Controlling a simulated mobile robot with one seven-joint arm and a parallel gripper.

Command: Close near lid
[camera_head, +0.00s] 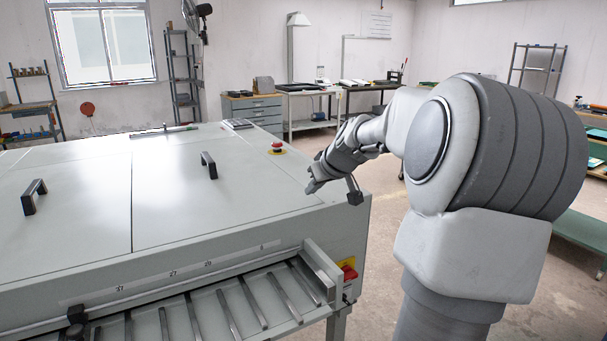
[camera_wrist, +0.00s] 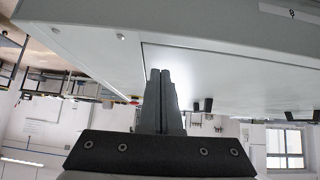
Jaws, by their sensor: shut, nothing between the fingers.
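The plate processor (camera_head: 200,235) is a wide pale-grey machine filling the left of the head view. Its top has two flat lid panels with a seam between them. The right lid panel (camera_head: 185,200), nearer my arm, has a dark handle (camera_head: 208,165). The left lid panel (camera_head: 75,235) has a dark handle (camera_head: 34,197). Both panels look level with the top. My gripper (camera_head: 312,186) is over the right end of the machine, right of the nearer handle and apart from it. In the wrist view, which is upside down, its fingers (camera_wrist: 160,98) are together and empty.
A red emergency button (camera_head: 277,147) stands on the top near its back right corner. A feed tray with several slats (camera_head: 225,315) juts out in front, with a red switch (camera_head: 348,272) beside it. Benches and shelves line the back wall; floor is open between.

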